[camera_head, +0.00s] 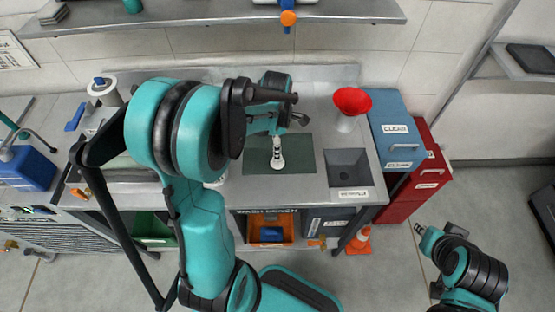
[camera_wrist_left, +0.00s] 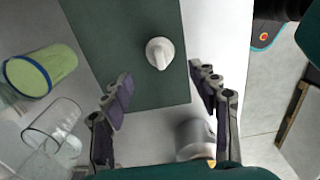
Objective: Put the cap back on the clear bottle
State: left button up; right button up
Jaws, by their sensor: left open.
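A small white cap-like piece (camera_wrist_left: 159,53) lies on the dark green mat (camera_wrist_left: 120,30) in the left wrist view. It also shows on the mat in the head view (camera_head: 277,164). My left gripper (camera_wrist_left: 165,98) is open and empty, with the white piece beyond its fingertips and apart from them. A clear see-through vessel (camera_wrist_left: 52,121) is at the left of the wrist view; I cannot tell whether it is the clear bottle. In the head view my left arm covers that part of the bench. My right gripper (camera_head: 420,229) is away from the bench at the lower right; its jaws are too small to read.
A green container with a blue rim (camera_wrist_left: 42,72) is behind the clear vessel. A grey cylinder (camera_wrist_left: 194,137) is near the left fingers. A red funnel (camera_head: 351,101), a sink (camera_head: 347,170) and blue and red cabinets (camera_head: 397,143) are at the right. A shelf (camera_head: 220,12) overhangs the back.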

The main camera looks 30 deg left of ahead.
pick_arm(q)
jog(key=shift+f+b, duration=0.3)
jog(key=shift+f, duration=0.85)
notch_tip(320, 180, down, 5)
jog(key=shift+d+f+b, duration=0.15)
jog(key=shift+b, duration=1)
jog(key=c, duration=0.8)
